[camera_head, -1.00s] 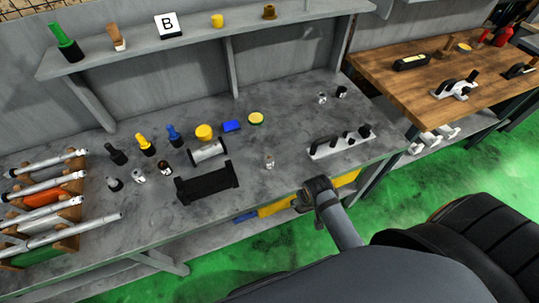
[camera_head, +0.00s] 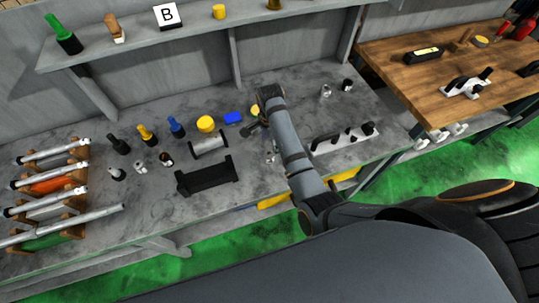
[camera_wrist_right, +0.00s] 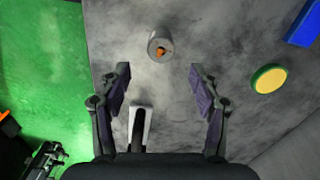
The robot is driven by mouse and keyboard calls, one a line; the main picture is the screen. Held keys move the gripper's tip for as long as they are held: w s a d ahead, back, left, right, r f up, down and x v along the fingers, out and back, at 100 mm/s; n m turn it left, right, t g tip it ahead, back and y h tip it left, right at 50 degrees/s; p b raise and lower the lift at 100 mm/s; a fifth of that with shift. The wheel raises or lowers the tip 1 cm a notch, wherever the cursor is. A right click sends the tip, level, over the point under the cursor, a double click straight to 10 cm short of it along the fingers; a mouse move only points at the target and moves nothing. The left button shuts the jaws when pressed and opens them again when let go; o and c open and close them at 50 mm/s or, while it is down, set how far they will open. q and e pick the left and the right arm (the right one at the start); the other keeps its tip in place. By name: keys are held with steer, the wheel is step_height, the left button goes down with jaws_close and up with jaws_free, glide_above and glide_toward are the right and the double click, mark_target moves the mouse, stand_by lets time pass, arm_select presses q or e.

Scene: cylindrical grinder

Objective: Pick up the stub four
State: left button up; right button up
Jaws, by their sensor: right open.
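Several small grey metal stubs stand on the bench in the head view, and no mark tells which is stub four. One stub (camera_head: 270,157) stands in front of the yellow disc, partly hidden by my right arm. In the wrist view a grey cylindrical stub (camera_wrist_right: 160,47) with an orange-brown centre stands upright beyond my fingertips. My right gripper (camera_wrist_right: 159,75) is open and empty, apart from the stub. My left gripper is not in view.
A black cradle (camera_head: 207,177), a blue block (camera_head: 233,118) and a yellow round piece (camera_head: 206,124) stand left of my arm. A green-rimmed yellow disc (camera_wrist_right: 269,79) lies beside the stub. A white plate with black knobs (camera_head: 343,138) is to the right.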

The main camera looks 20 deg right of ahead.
mark_target(269, 154)
step_height(269, 154, down, 3)
steer(key=shift+s+r, duration=0.1)
steer(key=shift+r, duration=0.05)
steer(key=shift+f, duration=0.45)
steer(key=shift+f+p, duration=0.25)
steer(key=shift+p, duration=0.1)
steer(key=f, duration=0.3)
steer(key=shift+a+f+p, duration=0.25)
steer(key=shift+f+p, duration=0.15)
steer(key=shift+f, duration=0.45)
jaws_close()
steer(key=shift+r, duration=0.1)
